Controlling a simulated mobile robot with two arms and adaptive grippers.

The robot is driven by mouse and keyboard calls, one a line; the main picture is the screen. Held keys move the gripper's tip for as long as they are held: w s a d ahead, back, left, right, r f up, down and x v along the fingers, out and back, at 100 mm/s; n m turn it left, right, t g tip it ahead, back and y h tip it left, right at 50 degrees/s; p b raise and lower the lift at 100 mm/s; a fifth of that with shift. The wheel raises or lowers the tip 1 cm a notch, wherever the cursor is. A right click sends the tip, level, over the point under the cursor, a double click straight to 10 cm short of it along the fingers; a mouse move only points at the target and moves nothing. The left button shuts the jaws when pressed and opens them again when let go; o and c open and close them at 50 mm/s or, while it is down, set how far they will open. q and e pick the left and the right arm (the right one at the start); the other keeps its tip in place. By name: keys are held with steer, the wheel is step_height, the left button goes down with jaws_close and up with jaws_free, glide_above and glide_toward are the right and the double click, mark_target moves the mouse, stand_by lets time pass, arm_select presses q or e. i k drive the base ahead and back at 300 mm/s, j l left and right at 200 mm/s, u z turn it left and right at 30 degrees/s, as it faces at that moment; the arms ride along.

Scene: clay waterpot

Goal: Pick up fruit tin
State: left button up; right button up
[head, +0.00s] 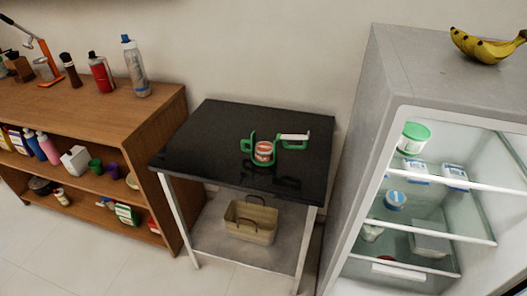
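A small red-and-white tin (263,153), which looks like the fruit tin, is on the black tabletop (215,135) in the middle of the head view. Its label is too small to read. A green frame-like object (248,146) with a white-topped arm (294,138) reaching right is around or just behind the tin. I cannot tell whether it touches the tin. Neither my left nor my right gripper is in view.
A wooden shelf unit (165,150) with bottles stands left of the table. An open fridge (385,95) stands close on the right, with bananas (485,46) on top. A basket (250,222) is on the table's lower shelf. Much of the tabletop is clear.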

mark_target(264, 150)
steer(key=z, duration=0.35)
steer(key=j+z, duration=0.4)
steer(key=i+j+z, duration=0.1)
steer(key=j+z, duration=0.6)
steer(key=z, duration=0.15)
steer(key=k+j+z, duration=0.15)
steer(key=j+z, duration=0.25)
steer(key=l, duration=0.1)
